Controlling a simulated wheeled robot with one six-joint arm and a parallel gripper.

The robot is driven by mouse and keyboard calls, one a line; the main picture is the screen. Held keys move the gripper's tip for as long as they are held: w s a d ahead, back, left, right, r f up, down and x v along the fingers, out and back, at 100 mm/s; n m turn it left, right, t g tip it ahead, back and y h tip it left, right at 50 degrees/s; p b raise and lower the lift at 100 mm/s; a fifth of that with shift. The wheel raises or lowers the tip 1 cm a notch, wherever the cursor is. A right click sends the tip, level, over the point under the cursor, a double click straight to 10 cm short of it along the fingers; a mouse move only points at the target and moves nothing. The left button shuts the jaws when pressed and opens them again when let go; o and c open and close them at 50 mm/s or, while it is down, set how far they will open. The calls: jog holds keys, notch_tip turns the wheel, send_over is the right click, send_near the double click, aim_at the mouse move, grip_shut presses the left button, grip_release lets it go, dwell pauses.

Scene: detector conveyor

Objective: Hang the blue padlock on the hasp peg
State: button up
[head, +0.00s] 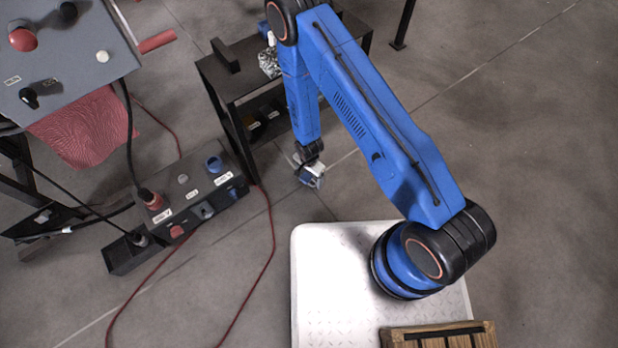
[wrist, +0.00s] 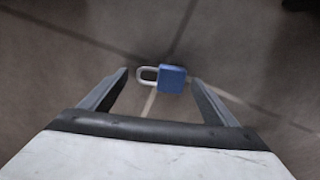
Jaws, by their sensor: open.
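The blue padlock (wrist: 172,79) with a pale metal shackle shows in the wrist view, its shackle pointing left. It lies in the gap between the tips of my gripper (wrist: 158,77), with the blue body nearer the right finger. The fingers are spread, and I cannot tell how far beyond the tips the padlock is. In the head view my gripper (head: 311,177) points down over the floor at the end of the blue arm. Small blue there may be the padlock, but it is too small to be sure. I cannot make out the hasp peg.
A dark control box (head: 189,200) with red, white and blue fittings stands left of my gripper. A black shelf table (head: 262,82) with small items stands behind. A grey panel (head: 75,65) is at the upper left. Red cables (head: 268,232) cross the floor.

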aim_at(307, 179)
notch_tip(307, 179, up, 17)
jog(key=shift+a, duration=0.35)
dwell(0.3)
jog(key=shift+f, duration=0.1)
